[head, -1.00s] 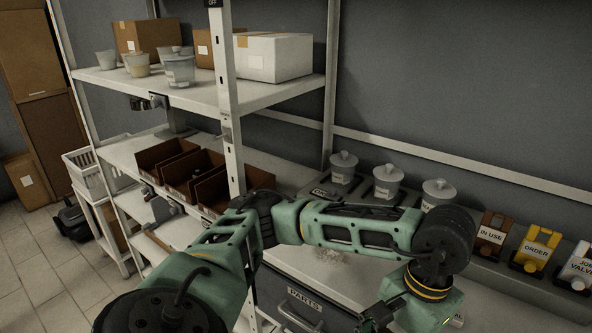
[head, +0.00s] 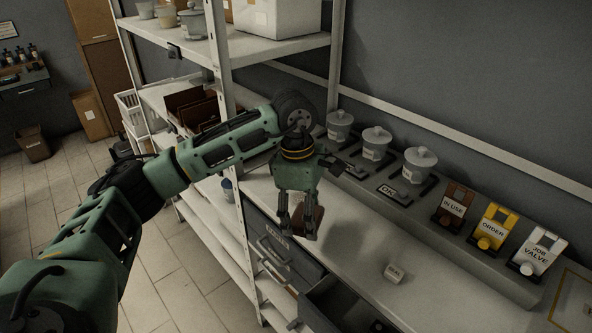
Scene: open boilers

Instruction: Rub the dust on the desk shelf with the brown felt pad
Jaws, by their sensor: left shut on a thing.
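My left gripper (head: 299,226) points down over the desk (head: 432,302), near its left end. It is shut on a brown pad (head: 297,216), which is partly hidden by the fingers. I cannot tell whether the pad touches the desk top. A dark patch lies on the desk just right of the gripper; it looks like a shadow. A raised grey shelf (head: 470,250) runs along the back of the desk. I cannot make out dust clearly in this view. My right gripper is not in view.
Lidded jars (head: 376,142) and the brown, yellow and white tag holders (head: 493,229) stand on the raised shelf. A drawer (head: 335,304) stands open at the front. A metal rack (head: 228,72) rises at left.

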